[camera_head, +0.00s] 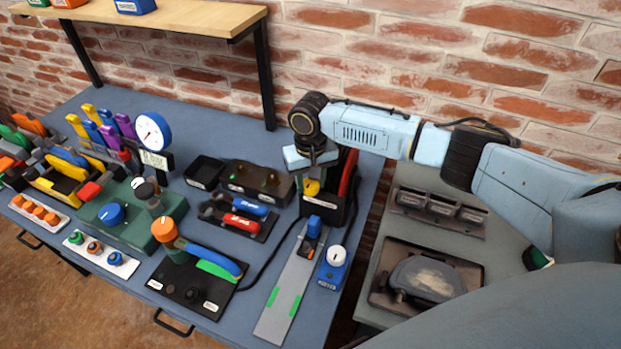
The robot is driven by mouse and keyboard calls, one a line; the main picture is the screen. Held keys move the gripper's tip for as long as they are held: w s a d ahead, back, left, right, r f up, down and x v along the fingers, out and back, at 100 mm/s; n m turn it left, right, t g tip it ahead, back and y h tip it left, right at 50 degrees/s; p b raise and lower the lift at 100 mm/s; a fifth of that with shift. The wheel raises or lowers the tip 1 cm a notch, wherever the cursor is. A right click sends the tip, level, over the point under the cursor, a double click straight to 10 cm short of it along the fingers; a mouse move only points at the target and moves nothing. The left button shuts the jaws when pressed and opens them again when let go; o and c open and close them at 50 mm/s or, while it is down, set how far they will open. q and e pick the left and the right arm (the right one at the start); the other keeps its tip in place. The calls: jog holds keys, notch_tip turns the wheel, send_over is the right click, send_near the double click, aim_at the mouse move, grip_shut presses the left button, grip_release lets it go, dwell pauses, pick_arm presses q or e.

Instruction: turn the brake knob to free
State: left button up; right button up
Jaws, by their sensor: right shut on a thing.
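My right gripper (311,174) points down at the back right of the blue bench, over a black holder (343,212) with a tall red part (348,172). It is shut on a yellow piece (311,188), which is partly hidden by the fingers. I cannot read a label that marks the brake knob. Knobs in view are a blue one (110,213) on a green box (131,225), and a white-topped one (337,255) on a small blue box (331,275) at the front right. My left gripper is not in view.
A grey rail (280,297) with green marks lies in front of the holder. A gauge (153,131) stands at the left. A grey side table (408,225) holds a dark tray (455,266). A shelf (170,18) hangs behind.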

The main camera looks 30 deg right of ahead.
aim_at(311, 183)
jog(key=shift+r+n+p, duration=0.15)
jog(key=shift+n+p, duration=0.15)
jog(key=shift+n, duration=0.3)
jog(key=o, duration=1)
notch_tip(311, 183, up, 13)
jog(key=shift+r+p, duration=0.1)
jog(key=shift+p, duration=0.3)
